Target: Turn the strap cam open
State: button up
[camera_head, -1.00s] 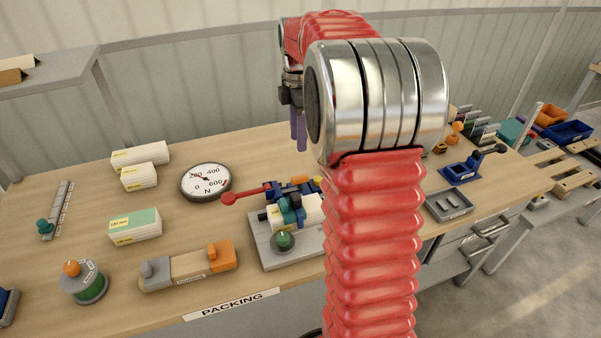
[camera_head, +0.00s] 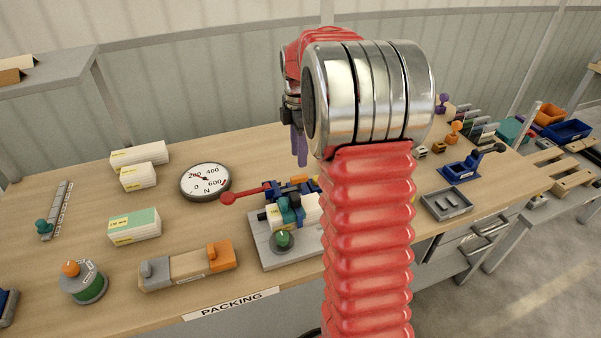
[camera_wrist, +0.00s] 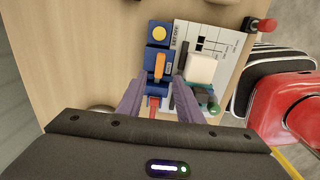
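A grey-based fixture (camera_head: 262,245) stands on the bench, partly hidden by my arm in the head view. It carries a blue body (camera_head: 272,192), a red lever (camera_head: 245,193) pointing left with a round knob, and a small orange piece on top (camera_head: 300,179). I cannot tell for sure which part is the strap cam. My gripper (camera_wrist: 158,80) is open, its purple fingers spread either side of the orange tab's line, apparently above it. One purple finger shows in the head view (camera_head: 299,148).
A white block (camera_head: 290,214) with a teal part and a green dome (camera_head: 282,239) sit on the same fixture. A round dial gauge (camera_head: 206,181), white-and-yellow boxes (camera_head: 140,156) and an orange-ended block (camera_head: 220,256) stand to the left. Bare bench lies behind the fixture.

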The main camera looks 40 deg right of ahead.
aim_at(299, 176)
notch_tip(299, 176, down, 8)
jog(key=shift+f, duration=0.15)
dwell(0.4)
